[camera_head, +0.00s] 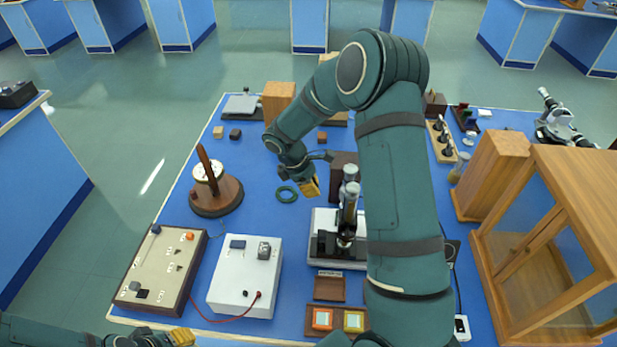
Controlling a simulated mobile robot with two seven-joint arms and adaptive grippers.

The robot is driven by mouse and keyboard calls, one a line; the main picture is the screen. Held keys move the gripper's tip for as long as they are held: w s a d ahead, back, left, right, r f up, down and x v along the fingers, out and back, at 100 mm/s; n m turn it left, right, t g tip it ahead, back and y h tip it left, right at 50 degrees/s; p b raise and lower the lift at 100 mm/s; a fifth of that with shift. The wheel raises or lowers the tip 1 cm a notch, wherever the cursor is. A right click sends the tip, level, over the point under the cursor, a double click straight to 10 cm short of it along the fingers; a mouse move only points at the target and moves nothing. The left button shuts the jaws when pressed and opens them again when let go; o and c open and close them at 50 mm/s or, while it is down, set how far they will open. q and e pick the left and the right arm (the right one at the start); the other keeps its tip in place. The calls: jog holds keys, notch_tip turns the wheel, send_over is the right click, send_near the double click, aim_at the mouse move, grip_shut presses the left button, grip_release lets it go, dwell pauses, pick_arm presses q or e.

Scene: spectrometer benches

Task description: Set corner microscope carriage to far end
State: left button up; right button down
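A pale microscope (558,122) with a dark eyepiece tube stands at the far right corner of the blue bench. Its carriage is too small to make out.
A green ring (287,194) lies left of my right gripper. A wooden disc stand (216,195), a switch panel (160,268) and a white box (246,277) are on the left. A wooden glazed cabinet (545,250) and a wood block (490,175) crowd the right.

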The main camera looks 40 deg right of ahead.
jog(key=s+d+f, duration=0.2)
jog(key=d+f, duration=0.1)
jog(key=d, duration=0.1)
jog(key=shift+s+d+f+p, duration=0.35)
jog(key=shift+s+d+f, duration=0.05)
jog(key=s+d, duration=1.1)
jog(key=d, duration=0.3)
jog(key=shift+s, duration=0.4)
jog(key=shift+a, duration=0.1)
